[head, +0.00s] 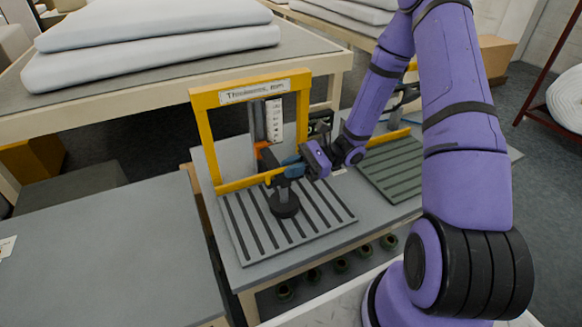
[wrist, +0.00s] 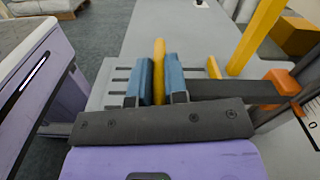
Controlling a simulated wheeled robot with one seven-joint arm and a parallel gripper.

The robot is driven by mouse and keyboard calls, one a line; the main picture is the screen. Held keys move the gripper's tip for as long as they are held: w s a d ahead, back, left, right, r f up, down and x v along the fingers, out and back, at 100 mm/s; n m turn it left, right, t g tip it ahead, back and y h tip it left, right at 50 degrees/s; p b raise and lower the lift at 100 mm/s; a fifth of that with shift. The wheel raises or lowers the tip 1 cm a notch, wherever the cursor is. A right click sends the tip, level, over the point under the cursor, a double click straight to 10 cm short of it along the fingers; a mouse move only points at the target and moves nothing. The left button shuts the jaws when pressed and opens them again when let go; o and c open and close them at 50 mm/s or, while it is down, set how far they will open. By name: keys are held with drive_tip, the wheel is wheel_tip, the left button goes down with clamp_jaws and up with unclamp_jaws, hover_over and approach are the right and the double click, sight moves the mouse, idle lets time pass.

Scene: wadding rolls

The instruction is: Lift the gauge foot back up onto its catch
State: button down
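The thickness gauge is a yellow frame (head: 204,145) with an upright white scale (head: 274,120). Its gauge foot (head: 284,206) is a dark round disc under a short stem, low over the slatted plate (head: 240,228). I cannot tell whether it touches. A dark arm (wrist: 235,90) runs from the foot's stem area to an orange piece (wrist: 281,84) beside the scale. My gripper (head: 292,168) is at the top of the stem. In the wrist view its blue fingers (wrist: 160,82) close on both sides of a yellow grip (wrist: 159,60). I cannot make out the catch.
A second slatted plate (head: 395,168) lies to the right. White wadding (head: 150,45) is stacked on the table behind. The grey table (head: 105,255) at left is mostly clear.

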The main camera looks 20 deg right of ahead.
drive_tip(key=shift+r, duration=0.1)
wheel_tip(320, 180, up, 13)
drive_tip(key=shift+r, duration=0.15)
idle(0.4)
drive_tip(key=shift+w, duration=0.15)
drive_tip(key=c, duration=1.1)
unclamp_jaws()
drive_tip(key=shift+c, duration=0.2)
drive_tip(key=d, duration=1.1)
drive_tip(key=shift+a, duration=0.1)
